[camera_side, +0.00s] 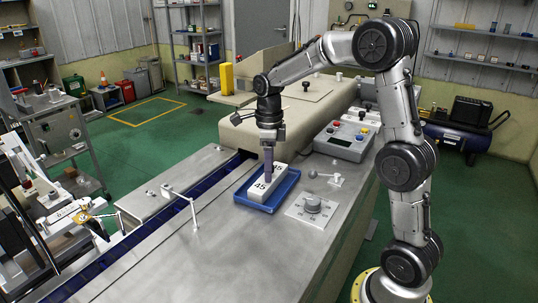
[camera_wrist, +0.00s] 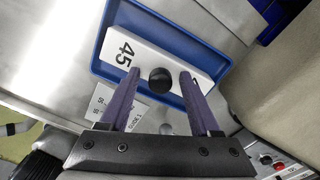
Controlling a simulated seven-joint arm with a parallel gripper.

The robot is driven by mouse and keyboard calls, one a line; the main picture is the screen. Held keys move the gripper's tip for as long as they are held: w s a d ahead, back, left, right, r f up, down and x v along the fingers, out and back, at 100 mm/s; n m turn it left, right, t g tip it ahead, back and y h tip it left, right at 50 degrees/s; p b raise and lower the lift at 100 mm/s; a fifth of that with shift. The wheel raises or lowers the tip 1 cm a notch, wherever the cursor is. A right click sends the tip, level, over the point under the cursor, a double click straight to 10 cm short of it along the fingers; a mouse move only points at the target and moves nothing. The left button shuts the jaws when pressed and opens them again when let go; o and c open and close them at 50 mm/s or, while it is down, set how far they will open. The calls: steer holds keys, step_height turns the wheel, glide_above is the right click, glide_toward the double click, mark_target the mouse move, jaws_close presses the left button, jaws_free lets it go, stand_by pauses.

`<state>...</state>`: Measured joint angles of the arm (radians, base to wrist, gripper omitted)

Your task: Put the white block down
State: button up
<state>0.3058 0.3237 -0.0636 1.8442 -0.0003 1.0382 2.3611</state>
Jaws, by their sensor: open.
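The white block (camera_side: 260,189), marked "45", lies in the blue tray (camera_side: 268,207) on the metal bench. In the wrist view the block (camera_wrist: 132,42) has a round black knob (camera_wrist: 160,81) on its upper face, and the tray's blue rim (camera_wrist: 102,40) surrounds it. My gripper (camera_side: 270,180) points down over the block. Its two purple fingers are apart in the wrist view (camera_wrist: 159,73), one on each side of the knob, with gaps between the knob and each finger. In the side view the fingers hide part of the block and the knob.
A control box with coloured buttons (camera_side: 345,140) stands behind the tray to the right. A small lever (camera_side: 325,177) and a dial plate (camera_side: 312,206) sit right of the tray. A dark blue conveyor channel (camera_side: 185,218) runs on the left. The bench front is clear.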

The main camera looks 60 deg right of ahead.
step_height(320, 180, up, 11)
steer(key=s+a+r+n+t, duration=0.1)
steer(key=s+a+r+n, duration=0.25)
steer(key=s+n, duration=0.2)
steer(key=s+a+f+n+t, duration=0.2)
steer(key=s+n, duration=0.6)
steer(key=n, duration=0.4)
steer(key=s+a+f+n+t, duration=0.2)
steer(key=s+a+f+n, duration=0.3)
steer(key=n, duration=0.8)
steer(key=s+a, duration=0.1)
steer(key=s, duration=0.2)
steer(key=shift+a+f+t, duration=0.25)
steer(key=shift+f+t, duration=0.05)
